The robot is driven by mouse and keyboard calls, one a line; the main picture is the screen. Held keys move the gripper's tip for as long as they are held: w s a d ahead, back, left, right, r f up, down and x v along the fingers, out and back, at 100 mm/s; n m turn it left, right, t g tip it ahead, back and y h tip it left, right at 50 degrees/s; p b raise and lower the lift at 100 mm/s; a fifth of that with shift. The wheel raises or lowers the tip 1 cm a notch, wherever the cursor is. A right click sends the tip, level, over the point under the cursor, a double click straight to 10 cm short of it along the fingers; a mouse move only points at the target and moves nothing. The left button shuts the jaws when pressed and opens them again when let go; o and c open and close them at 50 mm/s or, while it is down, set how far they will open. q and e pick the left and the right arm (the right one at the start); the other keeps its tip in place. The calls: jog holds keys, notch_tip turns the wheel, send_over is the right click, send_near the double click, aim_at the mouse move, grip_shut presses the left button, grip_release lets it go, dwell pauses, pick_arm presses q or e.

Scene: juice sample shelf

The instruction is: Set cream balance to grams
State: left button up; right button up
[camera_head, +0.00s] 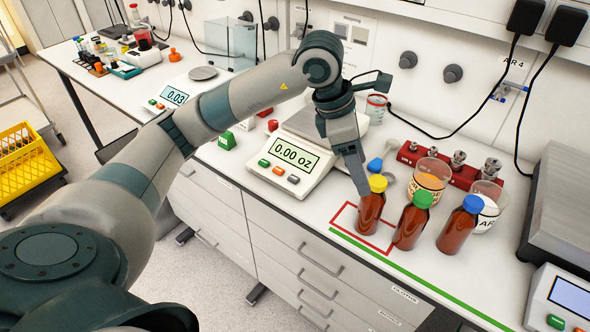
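The cream balance (321,166) stands in the middle of the bench, and its display (292,155) reads 0.00 oz. Below the display are a green button (264,162), an orange button (279,170) and a grey button (293,179). My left gripper (358,187) points down just right of the balance's front, beside the yellow-capped brown bottle (371,214). It is apart from the buttons. I see its fingers edge-on and cannot tell whether they are open, or whether they touch the bottle. My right gripper is out of view.
Green-capped (411,222) and blue-capped (461,226) bottles stand to the right, near a red outline (346,231) and green line (420,278). Behind are beakers (430,178) and a red weight block (462,174). Another balance (175,98) reads 0.03 at left. Grey equipment (565,210) stands at far right.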

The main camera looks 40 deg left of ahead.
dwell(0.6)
pick_arm(q)
grip_shut()
dwell(1.6)
